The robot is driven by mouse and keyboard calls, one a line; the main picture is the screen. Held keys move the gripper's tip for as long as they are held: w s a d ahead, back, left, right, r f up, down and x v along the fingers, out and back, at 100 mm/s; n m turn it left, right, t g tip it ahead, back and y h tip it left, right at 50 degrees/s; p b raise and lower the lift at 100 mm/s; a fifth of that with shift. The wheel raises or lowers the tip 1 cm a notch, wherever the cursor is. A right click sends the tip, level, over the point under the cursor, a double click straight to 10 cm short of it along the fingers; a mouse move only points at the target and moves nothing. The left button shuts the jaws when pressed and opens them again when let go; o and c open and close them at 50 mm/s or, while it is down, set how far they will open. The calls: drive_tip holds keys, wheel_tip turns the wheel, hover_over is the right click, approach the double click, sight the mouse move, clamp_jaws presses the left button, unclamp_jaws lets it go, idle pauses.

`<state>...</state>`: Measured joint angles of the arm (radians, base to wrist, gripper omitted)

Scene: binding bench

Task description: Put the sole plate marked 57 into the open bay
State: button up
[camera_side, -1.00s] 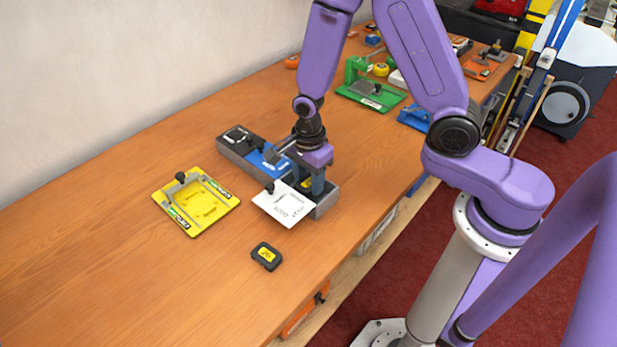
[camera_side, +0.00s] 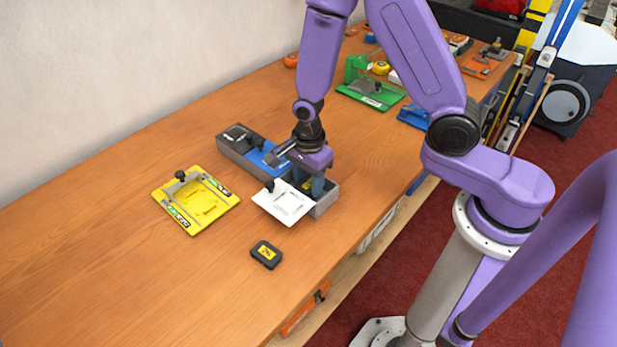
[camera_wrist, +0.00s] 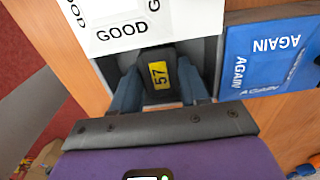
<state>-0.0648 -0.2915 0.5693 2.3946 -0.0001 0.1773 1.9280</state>
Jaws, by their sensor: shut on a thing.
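The sole plate marked 57 (camera_wrist: 160,78) is a dark block with a yellow label, seen in the wrist view between my two blue-grey fingers. My gripper (camera_wrist: 160,90) is shut on it and is down inside a grey-walled bay; in the side view my gripper (camera_side: 308,186) is at the near end of the grey tray (camera_side: 326,205). A white plate reading GOOD (camera_side: 283,202) sticks out beside this bay. A blue plate reading AGAIN (camera_wrist: 265,58) borders it on the other side. Whether the sole plate touches the bay floor is hidden.
A black piece with a yellow label (camera_side: 266,254) lies on the bench in front. A yellow fixture (camera_side: 197,201) stands at left, a green one (camera_side: 371,92) at the back. The tray's far end holds a black part (camera_side: 238,135). The front left bench is clear.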

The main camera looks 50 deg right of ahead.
drive_tip(key=shift+f, duration=0.1)
idle(0.3)
drive_tip(key=o, duration=1)
drive_tip(key=shift+r, duration=5.75)
